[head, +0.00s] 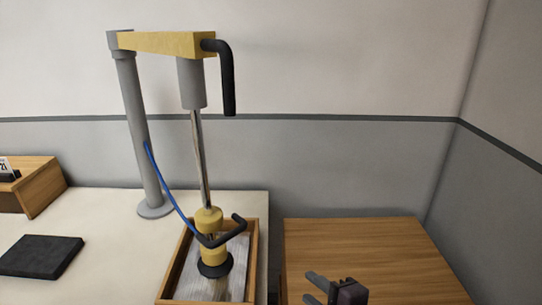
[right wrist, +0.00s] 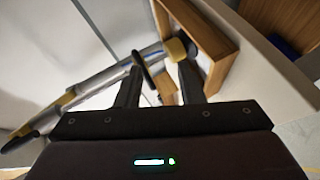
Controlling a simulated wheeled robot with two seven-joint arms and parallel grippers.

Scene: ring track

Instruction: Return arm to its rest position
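My right gripper (head: 314,290) shows at the bottom of the head view, over the brown wooden surface and right of the wooden tray (head: 253,262). Its fingers are apart with nothing seen between them. In the right wrist view the two dark fingers (right wrist: 158,82) also stand apart. The yellow arm (head: 160,43) sits on top of a grey post (head: 140,130) and has a black handle (head: 228,80). A metal rod hangs from it to a yellow tool head (head: 209,220) with a black handle, over the tray. My left gripper is not in view.
The tray stands at the right end of a pale table (head: 90,215). A black flat block (head: 42,257) and a wooden stand (head: 35,185) are at the left. A brown wooden table (head: 370,250) is at the right. Walls close the back and right.

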